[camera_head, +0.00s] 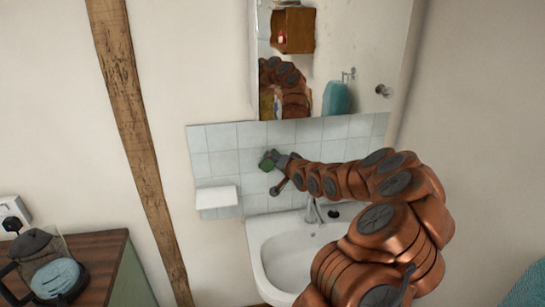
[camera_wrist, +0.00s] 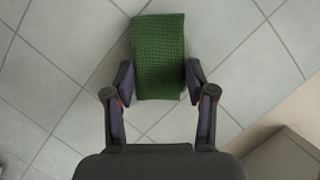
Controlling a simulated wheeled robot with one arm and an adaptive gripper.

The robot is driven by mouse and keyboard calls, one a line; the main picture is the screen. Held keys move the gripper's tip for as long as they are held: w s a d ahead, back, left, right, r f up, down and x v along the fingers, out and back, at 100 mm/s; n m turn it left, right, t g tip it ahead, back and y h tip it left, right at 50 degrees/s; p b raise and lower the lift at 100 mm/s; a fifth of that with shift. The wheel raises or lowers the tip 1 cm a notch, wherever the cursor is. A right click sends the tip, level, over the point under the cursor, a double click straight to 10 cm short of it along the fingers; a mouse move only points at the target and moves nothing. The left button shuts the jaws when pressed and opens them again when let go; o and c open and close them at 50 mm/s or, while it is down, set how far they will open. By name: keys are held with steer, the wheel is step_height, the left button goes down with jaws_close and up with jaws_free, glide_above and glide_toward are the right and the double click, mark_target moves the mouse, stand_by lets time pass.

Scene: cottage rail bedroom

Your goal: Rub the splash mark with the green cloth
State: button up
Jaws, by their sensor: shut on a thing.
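The green cloth (camera_wrist: 159,57) is a folded, ribbed pad held between the two fingers of my gripper (camera_wrist: 158,82) in the wrist view. My gripper is shut on it. In the head view my gripper (camera_head: 278,161) holds the green cloth (camera_head: 267,161) in front of the pale tiled wall (camera_head: 225,145) above the sink. I cannot tell whether the cloth touches the tiles. I see no clear splash mark in either view; it may be hidden behind the cloth, gripper or arm.
A white sink (camera_head: 262,255) with a tap (camera_head: 312,212) is below my arm. A white ledge (camera_head: 217,197) sticks out at the left of the tiles. A mirror (camera_head: 345,40) hangs above. A wooden cabinet top (camera_head: 100,260) with a kettle (camera_head: 36,246) stands at lower left.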

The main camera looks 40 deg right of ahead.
steer(key=shift+s+d+r+p, duration=0.2)
steer(key=shift+d+p, duration=0.2)
steer(key=shift+p, duration=0.45)
steer(key=shift+d+f, duration=0.1)
steer(key=shift+f, duration=0.05)
steer(key=shift+w, duration=0.1)
steer(key=a+b, duration=0.2)
steer(key=b, duration=0.2)
steer(key=w+a+b, duration=0.1)
steer(key=b, duration=0.2)
steer(key=shift+w+a+f+b, duration=0.15)
steer(key=shift+w+a+b, duration=0.05)
steer(key=shift+a+b, duration=0.15)
